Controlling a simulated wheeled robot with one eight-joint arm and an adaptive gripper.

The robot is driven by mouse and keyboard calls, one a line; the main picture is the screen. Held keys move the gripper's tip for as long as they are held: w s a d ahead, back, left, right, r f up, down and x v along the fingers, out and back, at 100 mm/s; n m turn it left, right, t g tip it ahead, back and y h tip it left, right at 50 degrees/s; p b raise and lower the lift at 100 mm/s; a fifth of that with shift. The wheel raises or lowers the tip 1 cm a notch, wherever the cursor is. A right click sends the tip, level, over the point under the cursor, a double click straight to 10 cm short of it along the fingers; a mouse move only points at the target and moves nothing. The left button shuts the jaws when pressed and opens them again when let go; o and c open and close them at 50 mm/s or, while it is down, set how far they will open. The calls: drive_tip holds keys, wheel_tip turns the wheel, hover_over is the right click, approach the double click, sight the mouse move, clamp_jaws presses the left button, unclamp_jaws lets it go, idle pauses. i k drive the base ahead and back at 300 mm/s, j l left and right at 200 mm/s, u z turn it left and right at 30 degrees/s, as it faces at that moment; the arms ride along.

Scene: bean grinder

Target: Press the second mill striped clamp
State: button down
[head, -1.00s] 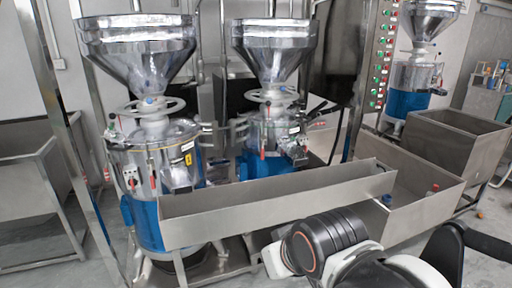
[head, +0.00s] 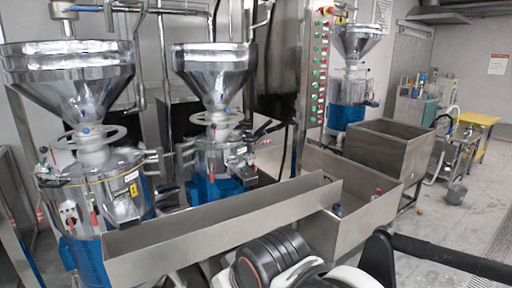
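The second mill (head: 207,158) stands in the middle left of the head view, with a silver hopper (head: 214,70), a spoked handwheel and a blue lower body. Small metal fittings (head: 184,151) sit at its left rim, and a clear-sided or shiny fitting (head: 240,152) at its right. Which of these is the striped clamp I cannot tell at this size. The long steel trough hides the mill's lower part. My arm (head: 270,262) shows at the bottom, in front of the trough and well apart from the mill. My gripper's fingers do not show.
The first mill (head: 92,185) stands at the left. The steel trough (head: 220,222) and a steel bin (head: 350,222) lie between me and the mills. A button panel (head: 316,75), a third mill (head: 347,112) and another bin (head: 388,150) are behind.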

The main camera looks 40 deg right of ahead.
sight(265, 142)
drive_tip(key=i+l+z, duration=0.1)
drive_tip(key=z, duration=0.4)
drive_tip(key=i+l+z, duration=0.2)
drive_tip(key=z, duration=0.25)
drive_tip(key=i+l+z, duration=0.15)
drive_tip(key=z, duration=0.35)
drive_tip(key=i+l+z, duration=0.15)
drive_tip(key=i, duration=0.45)
drive_tip(key=i+l+z, duration=0.2)
drive_tip(key=i, duration=0.45)
drive_tip(key=k+j+u, duration=0.1)
